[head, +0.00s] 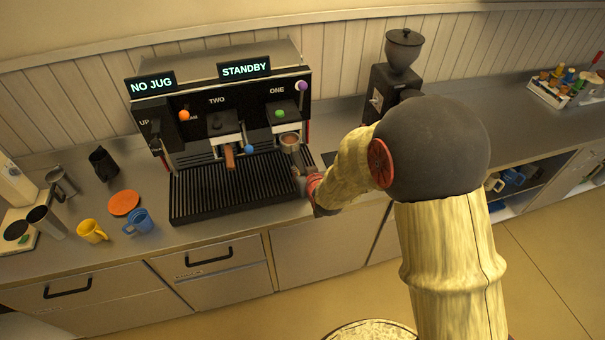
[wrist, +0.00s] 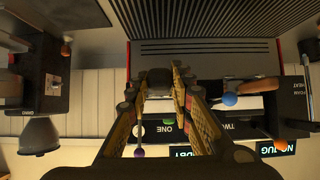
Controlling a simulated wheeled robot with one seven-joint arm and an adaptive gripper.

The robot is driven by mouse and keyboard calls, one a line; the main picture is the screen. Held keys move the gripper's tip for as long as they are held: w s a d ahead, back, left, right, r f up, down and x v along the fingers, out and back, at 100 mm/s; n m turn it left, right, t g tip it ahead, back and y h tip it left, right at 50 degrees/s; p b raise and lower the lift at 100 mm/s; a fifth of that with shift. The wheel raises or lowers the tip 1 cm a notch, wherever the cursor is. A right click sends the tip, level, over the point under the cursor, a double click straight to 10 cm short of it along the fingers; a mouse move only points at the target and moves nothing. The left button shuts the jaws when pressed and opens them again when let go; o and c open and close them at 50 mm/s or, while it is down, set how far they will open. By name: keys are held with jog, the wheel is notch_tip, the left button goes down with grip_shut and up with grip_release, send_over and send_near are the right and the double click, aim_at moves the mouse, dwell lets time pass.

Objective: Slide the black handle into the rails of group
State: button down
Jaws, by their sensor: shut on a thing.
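The black handle (head: 290,141) shows its round metal basket in the head view, just in front of and below group ONE (head: 287,113) of the coffee machine. My gripper (head: 302,168) is shut on its grip; my arm hides part of it. In the wrist view, the dark end of the black handle (wrist: 158,78) lies between the fingers of my gripper (wrist: 157,88). The basket looks level. I cannot tell whether its lugs touch the rails. Group TWO (head: 222,122) has a wooden-gripped handle (head: 230,157) in it.
The ribbed drip tray (head: 205,196) lies below the groups. A grinder (head: 392,80) stands to the right. Mugs (head: 92,231), an orange disc (head: 124,202) and a dark jug (head: 103,163) stand to the left. Displays read NO JUG and STANDBY.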

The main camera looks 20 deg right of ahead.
aim_at(297, 159)
jog(key=shift+w, duration=0.65)
jog(key=shift+w+b, duration=0.35)
jog(key=shift+b, duration=0.05)
jog(key=shift+w, duration=0.65)
jog(key=shift+w+b, duration=0.35)
jog(key=shift+b, duration=0.05)
jog(key=shift+w, duration=0.3)
jog(key=shift+w+b, duration=0.3)
jog(key=shift+w, duration=0.05)
jog(key=shift+w+r, duration=0.1)
jog(key=shift+w, duration=0.5)
